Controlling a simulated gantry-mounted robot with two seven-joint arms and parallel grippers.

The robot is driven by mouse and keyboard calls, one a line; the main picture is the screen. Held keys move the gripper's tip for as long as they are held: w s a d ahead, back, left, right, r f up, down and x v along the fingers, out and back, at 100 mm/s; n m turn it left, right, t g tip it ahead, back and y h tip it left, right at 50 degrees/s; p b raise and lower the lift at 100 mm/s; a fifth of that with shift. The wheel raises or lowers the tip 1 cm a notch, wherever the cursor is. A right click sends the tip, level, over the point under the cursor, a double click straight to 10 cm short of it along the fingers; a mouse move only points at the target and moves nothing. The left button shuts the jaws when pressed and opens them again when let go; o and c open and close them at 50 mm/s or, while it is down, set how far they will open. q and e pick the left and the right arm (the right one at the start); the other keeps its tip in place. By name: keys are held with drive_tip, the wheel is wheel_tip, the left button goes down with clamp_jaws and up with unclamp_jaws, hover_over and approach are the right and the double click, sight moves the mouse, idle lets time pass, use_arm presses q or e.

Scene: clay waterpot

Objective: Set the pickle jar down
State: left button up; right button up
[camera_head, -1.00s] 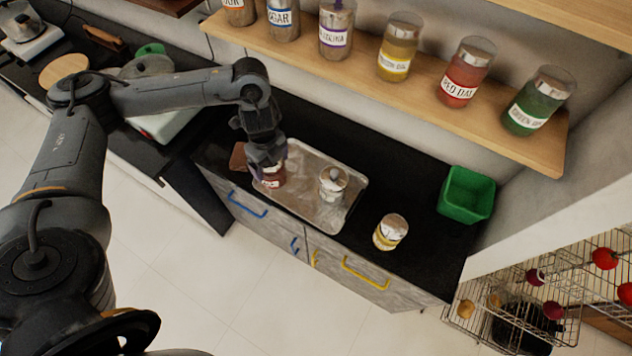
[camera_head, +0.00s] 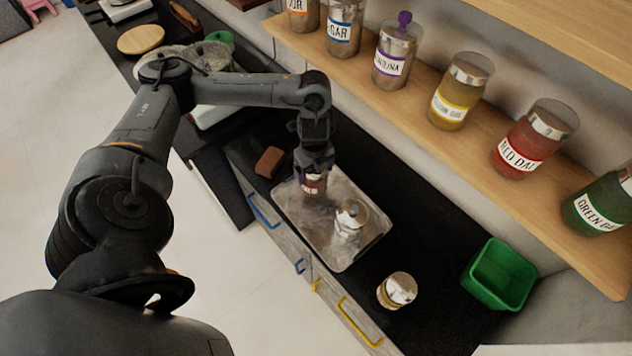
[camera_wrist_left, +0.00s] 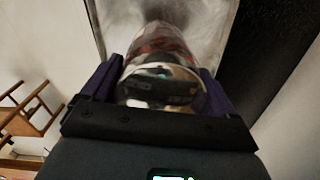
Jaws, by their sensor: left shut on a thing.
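The pickle jar (camera_head: 313,186) has dark red contents and a pale label. In the head view it is upright at the upper left part of the metal tray (camera_head: 330,247). My left gripper (camera_head: 314,172) is above it, shut on its top. In the left wrist view the jar's shiny lid (camera_wrist_left: 158,84) sits between the two fingers, with the tray behind. I cannot tell whether the jar's base touches the tray. My right gripper is not in view.
A metal-lidded jar (camera_head: 349,217) stands on the tray near the pickle jar. Another jar (camera_head: 397,290) stands on the black counter right of the tray. A brown block (camera_head: 269,162) lies left of the tray. A green bin (camera_head: 498,274) is at the right. A shelf of labelled jars runs above.

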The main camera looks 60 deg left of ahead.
use_arm(q)
drive_tip(key=shift+w+f, duration=0.15)
drive_tip(key=shift+f, duration=2.25)
drive_tip(key=shift+b, duration=0.3)
drive_tip(key=o, duration=1.3)
drive_tip(key=shift+f, duration=0.15)
